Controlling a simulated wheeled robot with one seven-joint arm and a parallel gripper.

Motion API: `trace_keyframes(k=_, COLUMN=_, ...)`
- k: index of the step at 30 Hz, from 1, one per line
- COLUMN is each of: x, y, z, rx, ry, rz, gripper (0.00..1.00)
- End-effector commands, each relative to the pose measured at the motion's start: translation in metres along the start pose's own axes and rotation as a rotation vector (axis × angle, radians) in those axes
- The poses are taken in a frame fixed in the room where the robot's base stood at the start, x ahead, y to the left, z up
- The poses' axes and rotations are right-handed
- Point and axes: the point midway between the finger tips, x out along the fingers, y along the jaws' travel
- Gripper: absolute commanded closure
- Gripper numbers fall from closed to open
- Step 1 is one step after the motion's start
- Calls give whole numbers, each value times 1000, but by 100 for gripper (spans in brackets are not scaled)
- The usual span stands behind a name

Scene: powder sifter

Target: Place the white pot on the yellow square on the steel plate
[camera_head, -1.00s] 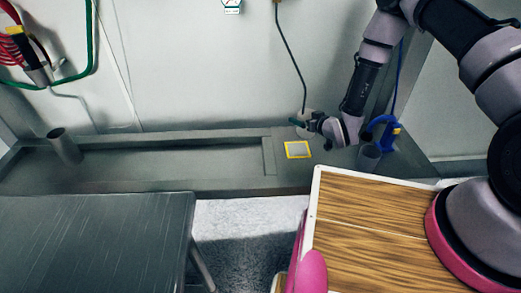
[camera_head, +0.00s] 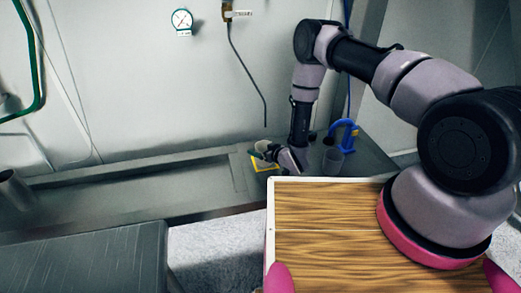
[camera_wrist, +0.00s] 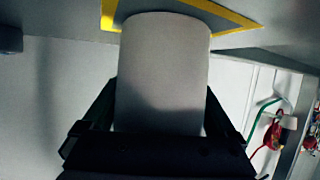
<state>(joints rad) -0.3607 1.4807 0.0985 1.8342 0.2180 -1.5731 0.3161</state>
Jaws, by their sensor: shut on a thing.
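The white pot (camera_wrist: 163,70) fills the middle of the wrist view, between the two dark fingers of my gripper (camera_wrist: 160,110). In the head view the pot (camera_head: 262,147) is small and partly hidden by my gripper (camera_head: 268,153). The yellow square (camera_head: 256,165) lies on the grey steel plate (camera_head: 120,188), just below the pot in the picture. In the wrist view the yellow outline (camera_wrist: 232,16) shows around the pot's far end. I cannot tell whether the pot touches the plate.
A grey cup (camera_head: 332,161) and a blue curved object (camera_head: 345,130) stand right of my gripper. Another grey cylinder (camera_head: 14,187) stands at the far left. A dark cable (camera_head: 250,80) hangs above the pot. A grey table (camera_head: 85,262) is at the lower left.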

Motion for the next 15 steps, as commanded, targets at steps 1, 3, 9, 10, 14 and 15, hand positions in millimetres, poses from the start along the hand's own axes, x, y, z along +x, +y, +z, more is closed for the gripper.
trace_keyframes(k=1, x=0, y=0, z=0, rx=0, ry=0, rz=0, gripper=63)
trace_keyframes(k=3, x=0, y=0, z=0, rx=0, ry=0, rz=0, gripper=63)
trace_keyframes(k=9, x=1, y=0, z=2, rx=0, ry=0, rz=1, gripper=0)
trace_keyframes(k=10, x=1, y=0, z=2, rx=0, ry=0, rz=1, gripper=0)
trace_keyframes(k=14, x=1, y=0, z=2, rx=0, ry=0, rz=0, gripper=0)
trace_keyframes(k=15, x=1, y=0, z=1, rx=0, ry=0, rz=0, gripper=0)
